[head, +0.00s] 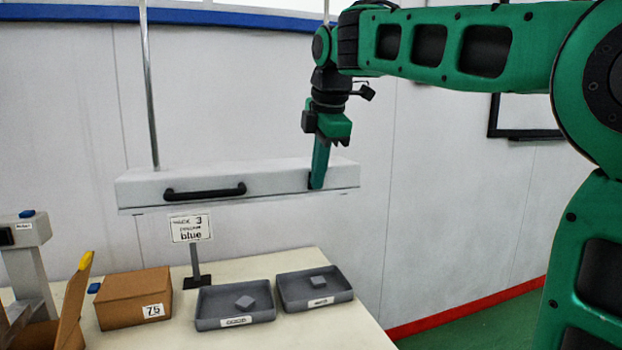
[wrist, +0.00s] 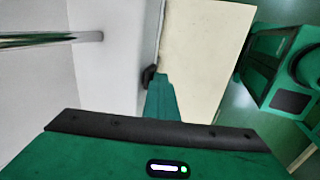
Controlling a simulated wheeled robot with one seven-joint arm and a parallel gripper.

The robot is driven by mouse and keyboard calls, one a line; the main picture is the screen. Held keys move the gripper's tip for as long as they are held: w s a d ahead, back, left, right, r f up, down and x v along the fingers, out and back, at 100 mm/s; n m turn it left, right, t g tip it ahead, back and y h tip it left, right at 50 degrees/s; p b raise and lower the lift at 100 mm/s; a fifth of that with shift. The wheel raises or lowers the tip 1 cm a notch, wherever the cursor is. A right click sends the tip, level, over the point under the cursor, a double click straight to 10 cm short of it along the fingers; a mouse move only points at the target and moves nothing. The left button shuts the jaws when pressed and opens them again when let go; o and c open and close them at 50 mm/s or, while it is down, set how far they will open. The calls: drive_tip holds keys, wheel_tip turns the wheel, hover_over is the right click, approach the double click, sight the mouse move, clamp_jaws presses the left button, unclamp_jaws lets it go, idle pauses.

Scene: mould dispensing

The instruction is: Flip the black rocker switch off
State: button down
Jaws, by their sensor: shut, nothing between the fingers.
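The black rocker switch (head: 309,180) is on the front face of the white hanging box (head: 270,183), near its right end. It is small and partly covered by my green fingers. My gripper (head: 317,186) points down with its fingers shut and empty, the tips right at the switch. I cannot tell whether they touch it or which way the rocker is tilted. In the wrist view the shut fingers (wrist: 160,82) end beside the box's front edge. A dark part (wrist: 149,76) sticks out there; whether it is the switch or the handle is unclear.
A black handle (head: 205,191) sticks out of the box's front, left of the switch. Metal rods (head: 148,90) hold the box above the table (head: 345,325). Below stand a sign (head: 191,228), two grey trays (head: 205,322) (head: 345,297) and a cardboard box (head: 125,300).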

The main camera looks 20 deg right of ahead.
drive_tip(key=shift+r, duration=0.8)
drive_tip(key=s+r, duration=0.7)
drive_tip(key=s, duration=0.2)
drive_tip(key=shift+s+r, duration=0.25)
drive_tip(key=shift+a, duration=0.1)
